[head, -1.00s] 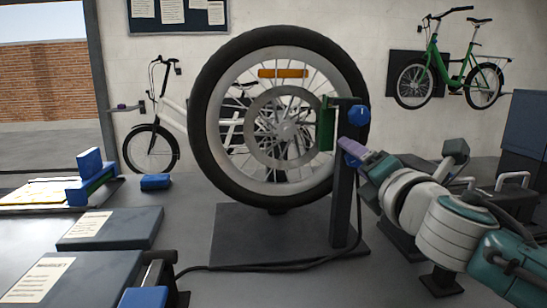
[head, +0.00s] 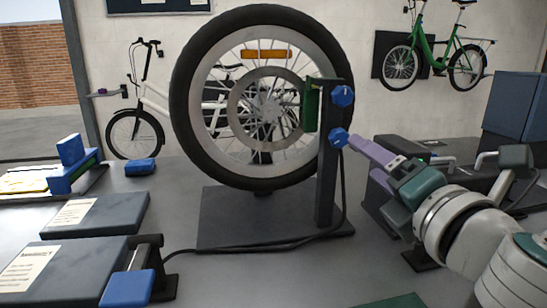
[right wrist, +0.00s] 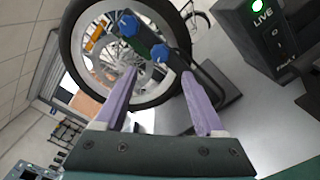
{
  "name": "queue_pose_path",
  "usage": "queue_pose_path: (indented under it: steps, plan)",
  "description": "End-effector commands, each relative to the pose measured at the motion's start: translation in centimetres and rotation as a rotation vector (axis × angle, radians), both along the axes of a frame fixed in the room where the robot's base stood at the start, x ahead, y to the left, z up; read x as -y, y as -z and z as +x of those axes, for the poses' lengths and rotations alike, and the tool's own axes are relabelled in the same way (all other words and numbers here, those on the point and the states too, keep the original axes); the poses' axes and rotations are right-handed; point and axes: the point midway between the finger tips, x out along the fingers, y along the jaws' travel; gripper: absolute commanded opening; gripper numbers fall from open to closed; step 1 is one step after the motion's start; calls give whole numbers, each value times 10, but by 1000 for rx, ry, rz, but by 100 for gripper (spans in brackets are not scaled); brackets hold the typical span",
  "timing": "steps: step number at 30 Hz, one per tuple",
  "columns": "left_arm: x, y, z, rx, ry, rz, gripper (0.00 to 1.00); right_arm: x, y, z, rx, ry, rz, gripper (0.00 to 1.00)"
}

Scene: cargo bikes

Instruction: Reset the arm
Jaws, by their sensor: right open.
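My right gripper (head: 372,152) is at the right of the wheel stand (head: 325,185), with its purple fingers pointing left towards the stand's post. In the right wrist view its two fingers (right wrist: 160,105) are spread apart with nothing between them. The stand's post carries an upper blue knob (head: 343,96) and a lower blue knob (head: 338,138). The fingers are apart from the lower knob. The black-tyred wheel (head: 185,105) stands upright on the stand. My left gripper is out of view.
A dark box with a green "LIVE" light (right wrist: 270,40) stands to the right. Flat dark blocks (head: 95,218) with labels and a blue block (head: 140,167) lie on the left of the bench. A black cable (head: 270,246) runs along the stand's base.

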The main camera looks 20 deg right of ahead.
Motion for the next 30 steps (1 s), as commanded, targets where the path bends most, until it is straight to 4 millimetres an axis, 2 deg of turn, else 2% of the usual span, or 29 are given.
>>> queue_pose_path:
  steps: [10, 11, 14, 17, 18, 20, 22, 25, 27, 30]
  plan:
    - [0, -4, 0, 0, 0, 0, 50, 1, -2, -2, -2, 12, 33, 72]
    - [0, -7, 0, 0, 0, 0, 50, 2, -4, -4, -3, 25, 70, 72]
    - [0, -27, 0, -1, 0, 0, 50, 10, -10, -21, -19, 127, 321, 72]
    - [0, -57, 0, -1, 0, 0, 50, 10, -5, -57, -79, 319, 752, 72]
    - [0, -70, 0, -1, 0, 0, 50, 3, 1, -76, -120, 414, 940, 72]
    - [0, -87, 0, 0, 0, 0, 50, -14, 10, -107, -195, 566, 1198, 72]
    - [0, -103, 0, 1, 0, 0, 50, -43, 16, -145, -301, 741, 1449, 72]
    - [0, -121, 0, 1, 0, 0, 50, -85, 13, -195, -457, 965, 1686, 72]
    - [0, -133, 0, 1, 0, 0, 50, -113, 3, -228, -570, 1109, 1796, 72]
    - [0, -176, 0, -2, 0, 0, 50, -110, -41, -225, -558, 1103, 1787, 72]
